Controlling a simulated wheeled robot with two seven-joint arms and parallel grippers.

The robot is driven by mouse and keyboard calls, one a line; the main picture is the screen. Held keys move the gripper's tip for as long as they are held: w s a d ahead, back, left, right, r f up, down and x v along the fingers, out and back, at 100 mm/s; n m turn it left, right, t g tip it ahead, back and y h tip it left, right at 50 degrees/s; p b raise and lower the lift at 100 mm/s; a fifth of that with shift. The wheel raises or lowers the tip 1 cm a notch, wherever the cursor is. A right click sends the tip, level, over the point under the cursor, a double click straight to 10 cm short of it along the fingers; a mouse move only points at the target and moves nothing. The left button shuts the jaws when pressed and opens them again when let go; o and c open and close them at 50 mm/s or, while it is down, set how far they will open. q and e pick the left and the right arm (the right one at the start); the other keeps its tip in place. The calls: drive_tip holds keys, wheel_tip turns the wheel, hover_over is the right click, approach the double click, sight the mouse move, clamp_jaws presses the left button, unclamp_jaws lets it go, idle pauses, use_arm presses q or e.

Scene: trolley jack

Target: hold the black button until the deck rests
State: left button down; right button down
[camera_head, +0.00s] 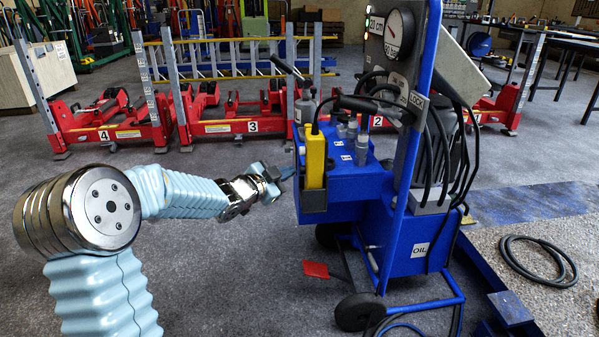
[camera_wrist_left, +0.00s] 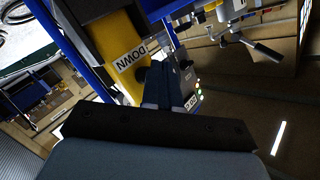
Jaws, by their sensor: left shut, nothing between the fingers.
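A yellow pendant control (camera_head: 315,158) hangs in a holder on the left face of the blue trolley unit. No deck is clearly identifiable. My right gripper is out of view.
The blue unit (camera_head: 432,240) has a round gauge (camera_head: 393,32), an OIL label and wheels. A red pedal (camera_head: 316,269) sits low at its left. Red numbered jacks (camera_head: 232,127) stand behind. A black hose (camera_head: 540,262) lies at right. Grey floor at left is clear.

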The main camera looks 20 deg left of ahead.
use_arm(q)
drive_tip(key=shift+w+d+b, duration=0.3)
drive_tip(key=shift+d, duration=0.15)
idle(2.3)
idle(0.6)
drive_tip(key=shift+s+a+p, duration=0.45)
drive_tip(key=shift+s+a, duration=0.05)
drive_tip(key=shift+a, duration=0.35)
drive_tip(key=shift+s+a+p, duration=0.35)
drive_tip(key=shift+s+a, duration=0.1)
drive_tip(key=shift+a, duration=0.25)
drive_tip(key=shift+s+a+p, duration=0.4)
drive_tip(key=shift+a, duration=0.35)
drive_tip(key=shift+s+a+p, duration=0.35)
drive_tip(key=shift+s+a, duration=0.1)
drive_tip(key=shift+a, duration=0.25)
